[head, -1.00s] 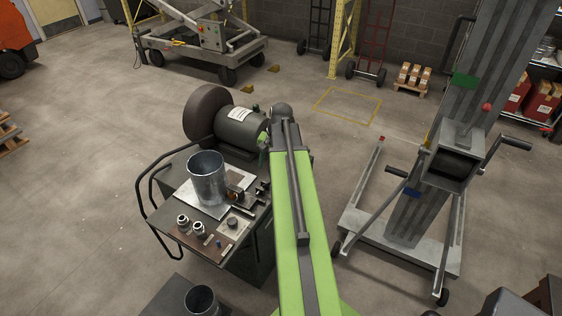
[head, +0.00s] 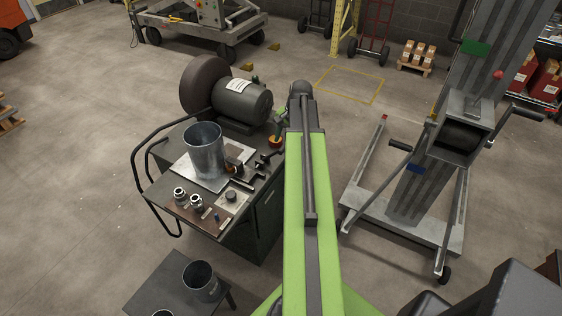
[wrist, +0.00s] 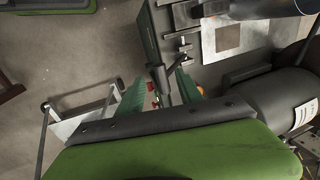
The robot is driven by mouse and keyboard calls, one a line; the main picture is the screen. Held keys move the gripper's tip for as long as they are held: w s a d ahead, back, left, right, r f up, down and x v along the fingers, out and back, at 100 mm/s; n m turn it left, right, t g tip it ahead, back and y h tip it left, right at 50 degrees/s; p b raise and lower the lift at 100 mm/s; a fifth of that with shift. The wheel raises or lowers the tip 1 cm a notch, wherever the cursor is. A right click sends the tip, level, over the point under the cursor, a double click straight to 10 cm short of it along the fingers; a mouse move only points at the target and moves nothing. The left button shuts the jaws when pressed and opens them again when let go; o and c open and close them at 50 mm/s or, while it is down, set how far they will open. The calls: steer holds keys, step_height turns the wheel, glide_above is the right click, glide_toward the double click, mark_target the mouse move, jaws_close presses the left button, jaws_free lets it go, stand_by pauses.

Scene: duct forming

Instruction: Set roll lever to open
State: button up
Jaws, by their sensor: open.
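A dark workbench (head: 166,205) carries an upright metal duct cylinder (head: 204,150) on a pale plate (head: 183,171). Several small black handles sit at its right edge, one a black bar (head: 241,182). In the wrist view a dark lever-like handle (wrist: 158,76) stands at the bench edge; I cannot tell for sure that it is the roll lever or how it is set. My gripper (wrist: 160,88) is open, its green fingers to either side of this handle in the picture; contact cannot be judged. In the head view my arm hides most of the gripper.
A grey motor (head: 243,105) with a dark round wheel (head: 203,84) is behind the bench. A low table (head: 160,285) with another metal cylinder (head: 201,281) is in front. A column lift (head: 415,190) with cranks stands right. Open floor lies left.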

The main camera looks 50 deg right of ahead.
mark_target(281, 150)
steer(key=b+x, duration=0.6)
steer(key=x, duration=0.2)
steer(key=shift+s, duration=0.1)
steer(key=shift+r, duration=0.15)
jaws_close()
steer(key=shift+d, duration=0.1)
stand_by(0.8)
